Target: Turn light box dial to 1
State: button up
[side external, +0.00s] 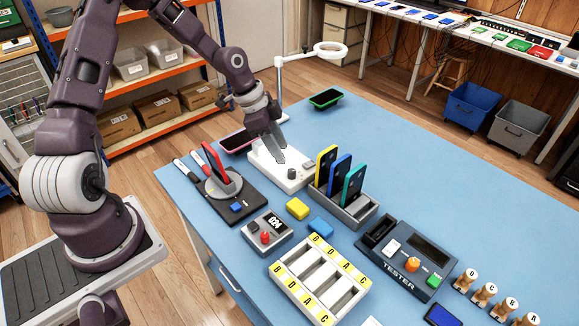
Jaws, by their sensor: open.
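A white box (264,172), which looks like the light box, sits on the blue table below my gripper. A small dark round dial (292,173) stands on its front part, with a small light block beside it. The dial's setting is too small to read. My gripper (275,155) is open and points down over the box, behind the dial. Its fingers appear above the box and apart from the dial; the exact gap cannot be told. The fingers hide part of the box top.
Yellow, blue and teal phones stand in a grey rack (357,221) at right. A ring lamp (331,50) rises behind. A small meter (266,232) with a red knob and a tester (407,262) stand in front.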

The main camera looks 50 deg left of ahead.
aim_at(292, 171)
jog(key=x, duration=0.7)
jog(key=shift+s, duration=0.1)
grip_shut()
